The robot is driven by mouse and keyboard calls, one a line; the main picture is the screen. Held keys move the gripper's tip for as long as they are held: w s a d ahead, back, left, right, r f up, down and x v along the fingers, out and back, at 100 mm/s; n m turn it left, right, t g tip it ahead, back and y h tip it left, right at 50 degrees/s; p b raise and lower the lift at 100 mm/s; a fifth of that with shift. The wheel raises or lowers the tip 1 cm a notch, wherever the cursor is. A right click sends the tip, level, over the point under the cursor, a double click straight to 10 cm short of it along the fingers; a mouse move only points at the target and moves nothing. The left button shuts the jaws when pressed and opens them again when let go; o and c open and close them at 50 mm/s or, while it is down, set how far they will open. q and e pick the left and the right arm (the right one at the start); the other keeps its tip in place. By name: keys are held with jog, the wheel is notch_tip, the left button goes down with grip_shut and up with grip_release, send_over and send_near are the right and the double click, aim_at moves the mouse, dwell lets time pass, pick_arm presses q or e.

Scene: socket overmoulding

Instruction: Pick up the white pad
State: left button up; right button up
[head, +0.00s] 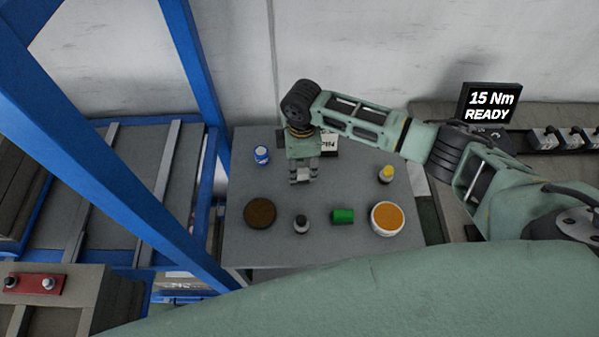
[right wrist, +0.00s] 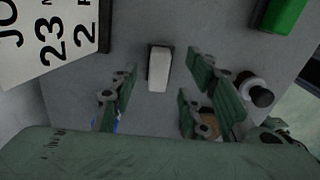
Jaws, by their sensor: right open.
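The white pad (right wrist: 158,70) shows in the right wrist view as a small pale block with a dark edge, lying on the grey table. My right gripper (head: 303,176) is over the middle of the table, pointing down. In the right wrist view its green fingers (right wrist: 162,88) are spread open, with the pad appearing in the gap toward their tips. Nothing is held. I cannot tell the height left between fingers and pad. My left gripper is not in view.
A printed card (head: 329,145) stands behind the gripper. Blue posts (head: 190,70) rise left.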

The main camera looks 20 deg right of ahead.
aim_at(300, 171)
jog(key=f, duration=0.3)
jog(key=shift+w+a+f+p, duration=0.1)
jog(key=shift+a+f+p, duration=0.2)
jog(key=shift+f, duration=0.15)
jog(key=c, duration=0.3)
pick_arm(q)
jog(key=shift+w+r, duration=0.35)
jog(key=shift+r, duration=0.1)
pick_arm(e)
grip_shut()
